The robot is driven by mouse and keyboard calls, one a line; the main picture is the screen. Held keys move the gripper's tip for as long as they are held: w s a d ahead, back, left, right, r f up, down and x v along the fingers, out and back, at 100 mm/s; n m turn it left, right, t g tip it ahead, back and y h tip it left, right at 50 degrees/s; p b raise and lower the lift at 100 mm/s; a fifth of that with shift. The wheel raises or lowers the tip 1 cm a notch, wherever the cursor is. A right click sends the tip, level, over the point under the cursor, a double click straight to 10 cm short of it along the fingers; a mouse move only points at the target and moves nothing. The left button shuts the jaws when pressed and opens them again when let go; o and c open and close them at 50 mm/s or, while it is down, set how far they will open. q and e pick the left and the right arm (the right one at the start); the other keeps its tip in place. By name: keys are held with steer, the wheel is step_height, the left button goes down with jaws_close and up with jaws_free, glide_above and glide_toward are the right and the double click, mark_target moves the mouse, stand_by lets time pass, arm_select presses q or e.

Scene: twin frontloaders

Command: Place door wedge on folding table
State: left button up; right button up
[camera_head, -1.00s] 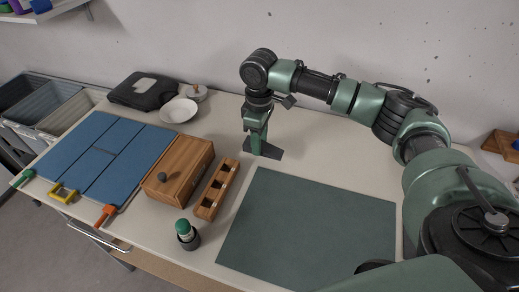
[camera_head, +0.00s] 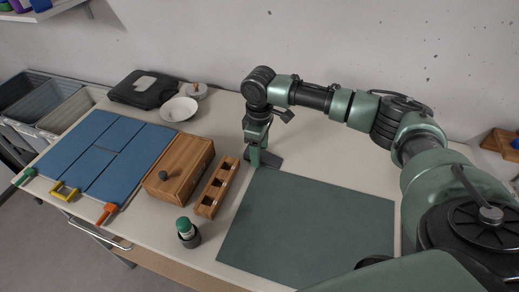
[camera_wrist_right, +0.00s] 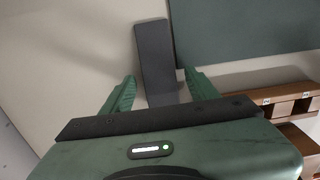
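The dark grey door wedge (camera_head: 270,159) lies on the light tabletop (camera_head: 325,150), just behind the green mat. In the right wrist view the wedge (camera_wrist_right: 154,55) is a long dark bar. My right gripper (camera_head: 255,160) points down at the wedge's near left end. In the right wrist view its two green fingers (camera_wrist_right: 160,90) stand apart on either side of the wedge, with gaps to both. It is open. My left gripper is not in view. I cannot tell whether this table is the folding table.
A green mat (camera_head: 310,228) lies in front of the wedge. To the left are a slotted wooden block (camera_head: 216,188), a wooden box (camera_head: 180,170), a green-capped bottle (camera_head: 186,230), blue panels (camera_head: 105,160), a white bowl (camera_head: 179,109) and a black case (camera_head: 144,90). The back right tabletop is clear.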

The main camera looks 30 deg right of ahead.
step_height(320, 180, up, 12)
steer(key=b, duration=0.2)
steer(key=shift+r, duration=0.15)
stand_by(0.4)
